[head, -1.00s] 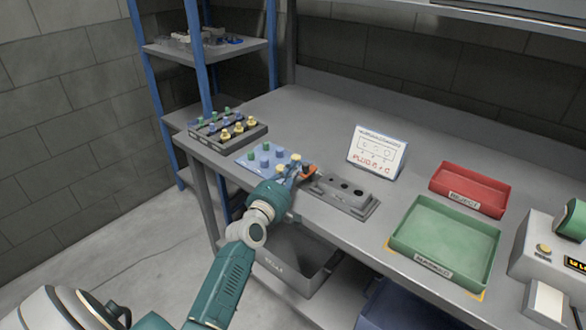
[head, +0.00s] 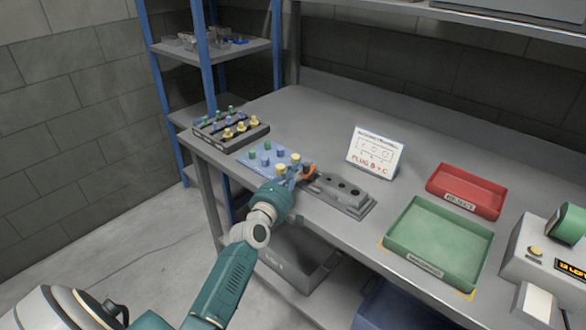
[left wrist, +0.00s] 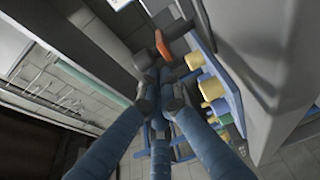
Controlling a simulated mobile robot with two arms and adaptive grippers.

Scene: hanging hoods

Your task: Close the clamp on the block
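The grey block (head: 342,192) with dark holes on top lies near the front edge of the bench. An orange-tipped clamp handle (head: 310,171) stands at its left end; the orange piece also shows in the left wrist view (left wrist: 163,45). My left gripper (head: 298,176) is right beside this handle, at the block's left end. In the left wrist view its blue fingers (left wrist: 155,82) come close together just below the orange piece. Whether they touch or grip it cannot be told. The gripper hides part of the clamp. My right gripper is out of view.
A blue plate with green, blue and yellow pegs (head: 262,162) lies left of the gripper. A dark peg rack (head: 231,130) stands behind it. A sign (head: 376,152), a red tray (head: 467,191) and a green tray (head: 438,241) are to the right.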

